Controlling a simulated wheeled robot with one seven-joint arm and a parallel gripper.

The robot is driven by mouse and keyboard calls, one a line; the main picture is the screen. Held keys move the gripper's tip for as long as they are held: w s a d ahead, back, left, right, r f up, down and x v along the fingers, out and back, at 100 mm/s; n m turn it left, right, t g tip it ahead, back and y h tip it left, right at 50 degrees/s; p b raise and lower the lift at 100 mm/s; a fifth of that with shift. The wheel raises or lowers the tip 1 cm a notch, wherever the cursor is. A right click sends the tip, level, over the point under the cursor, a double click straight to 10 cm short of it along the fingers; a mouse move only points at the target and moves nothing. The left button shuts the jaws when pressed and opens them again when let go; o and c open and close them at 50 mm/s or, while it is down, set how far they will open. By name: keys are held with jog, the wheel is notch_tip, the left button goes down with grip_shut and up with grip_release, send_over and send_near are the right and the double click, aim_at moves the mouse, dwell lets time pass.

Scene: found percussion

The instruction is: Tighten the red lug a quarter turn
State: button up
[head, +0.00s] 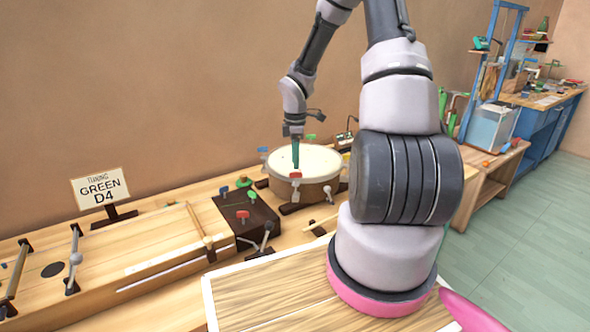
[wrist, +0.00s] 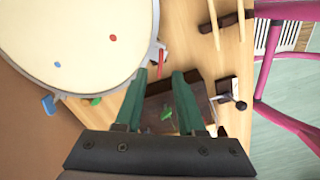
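The drum (head: 308,162) has a pale round head and coloured lugs around its rim; its head (wrist: 85,40) fills the upper left of the wrist view. The red lug (head: 296,175) is at the drum's near edge; in the wrist view it (wrist: 162,61) stands at the rim, just beyond my fingertips. My gripper (head: 295,164) points down over the drum's near side, its green fingers overlapping in the head view. In the wrist view my gripper (wrist: 160,76) is open, with a clear gap and nothing held. I cannot tell the height between fingertips and lug.
A dark block (head: 245,213) with red and green keys stands left of the drum. A blue lug (head: 263,151) and a green lug (head: 311,137) are on the rim. A sign (head: 101,188) reads "TUNING GREEN D4". Drumsticks (wrist: 222,22) lie on the bench right of the drum in the wrist view.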

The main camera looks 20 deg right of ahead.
aim_at(296, 175)
jog(key=shift+f, duration=1.95)
grip_shut()
jog(key=shift+m, duration=0.3)
